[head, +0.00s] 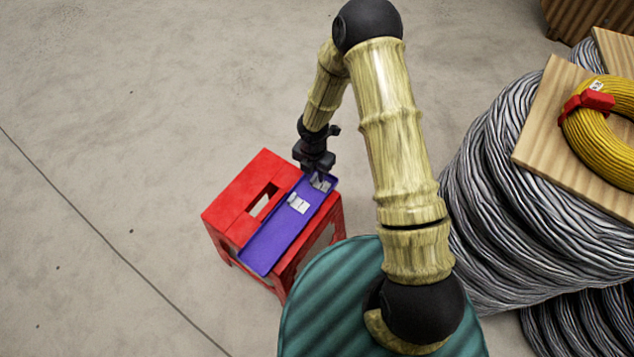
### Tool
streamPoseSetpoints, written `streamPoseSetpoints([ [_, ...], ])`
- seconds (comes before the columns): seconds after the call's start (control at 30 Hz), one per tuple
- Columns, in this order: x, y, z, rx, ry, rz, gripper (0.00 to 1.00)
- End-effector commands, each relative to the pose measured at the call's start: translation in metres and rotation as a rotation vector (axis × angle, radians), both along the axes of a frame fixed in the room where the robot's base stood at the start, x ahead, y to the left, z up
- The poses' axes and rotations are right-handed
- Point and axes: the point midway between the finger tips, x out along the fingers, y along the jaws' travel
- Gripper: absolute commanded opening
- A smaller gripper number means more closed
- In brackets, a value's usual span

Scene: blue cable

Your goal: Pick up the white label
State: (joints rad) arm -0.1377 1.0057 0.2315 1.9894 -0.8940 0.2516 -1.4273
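A white label (299,204) lies in the blue-purple tray (262,246), near its middle. A second white piece (321,184) lies at the tray's far right end, right by my gripper. The tray rests along the right side of a red stool (228,212). My gripper (317,174) points down over the far end of the tray, close to the second white piece. Its fingers are small and dark here, so I cannot tell whether they are open, shut or touching that piece.
Large grey cable coils (500,200) stand at the right. A wooden board (545,125) on them bears a yellow cable coil (600,150) with a red clip (588,101). The concrete floor (120,100) left of the stool is clear.

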Motion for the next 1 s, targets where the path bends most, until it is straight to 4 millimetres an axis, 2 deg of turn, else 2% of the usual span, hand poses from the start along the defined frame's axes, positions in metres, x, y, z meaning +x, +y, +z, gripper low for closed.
streamPoseSetpoints([
  [0.03,-0.0004,0.0006,-0.0115,-0.001,0.001,0.001,0.35],
  [0.17,0.0002,0.0001,-0.0209,-0.002,-0.003,-0.001,0.35],
  [0.7,0.0005,0.0000,-0.0201,0.000,-0.004,-0.002,0.35],
  [0.9,0.0004,0.0001,-0.0201,0.000,-0.004,-0.002,0.00],
  [1.0,0.0004,0.0001,-0.0201,-0.001,-0.003,-0.002,0.00],
])
